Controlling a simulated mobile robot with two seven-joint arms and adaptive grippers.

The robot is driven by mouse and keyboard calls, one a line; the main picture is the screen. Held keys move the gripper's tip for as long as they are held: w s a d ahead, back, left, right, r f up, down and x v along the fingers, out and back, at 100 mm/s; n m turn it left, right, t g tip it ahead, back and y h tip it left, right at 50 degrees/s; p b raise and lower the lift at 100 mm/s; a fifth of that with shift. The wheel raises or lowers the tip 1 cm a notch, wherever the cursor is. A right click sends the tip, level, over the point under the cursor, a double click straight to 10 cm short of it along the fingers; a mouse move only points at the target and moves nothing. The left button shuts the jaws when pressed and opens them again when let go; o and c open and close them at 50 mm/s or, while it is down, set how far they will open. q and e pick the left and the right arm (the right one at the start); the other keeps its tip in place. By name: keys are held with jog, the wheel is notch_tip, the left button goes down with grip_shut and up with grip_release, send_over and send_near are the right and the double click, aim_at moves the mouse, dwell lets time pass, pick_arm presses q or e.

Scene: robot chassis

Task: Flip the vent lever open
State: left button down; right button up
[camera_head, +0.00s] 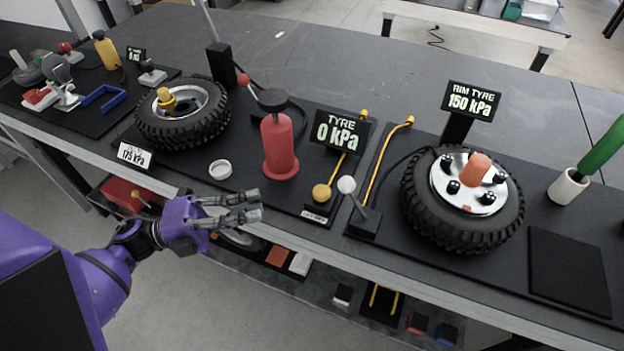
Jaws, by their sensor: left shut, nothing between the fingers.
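Two levers stand near the front of the bench. One has a white ball knob (347,185) on a stalk tilted up from a black base block (363,223). The other has a yellow ball knob (321,192) beside a small label (315,217) too small to read; I cannot tell which is the vent lever. My left gripper (259,204) is purple with grey fingers. It is shut and empty over the bench's front edge, left of both levers and touching neither. My right gripper is out of view.
A red cylinder (279,150) stands just behind my left gripper, with a white ring (220,169) to its left. A tyre sign (339,132) reads 0 kPa. A bare black pad (568,272) lies far right.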

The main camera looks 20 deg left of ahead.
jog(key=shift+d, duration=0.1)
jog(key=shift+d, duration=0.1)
pick_arm(q)
jog(key=p, duration=0.3)
send_near(338, 184)
jog(key=x, duration=0.5)
jog(key=shift+w+d, duration=0.1)
jog(key=shift+w, duration=0.1)
jog(key=shift+w+d+p, duration=0.3)
jog(key=shift+d, duration=0.25)
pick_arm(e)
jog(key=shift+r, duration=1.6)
pick_arm(q)
jog(key=shift+w, duration=0.1)
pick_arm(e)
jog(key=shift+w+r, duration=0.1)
pick_arm(q)
jog(key=shift+w, duration=0.1)
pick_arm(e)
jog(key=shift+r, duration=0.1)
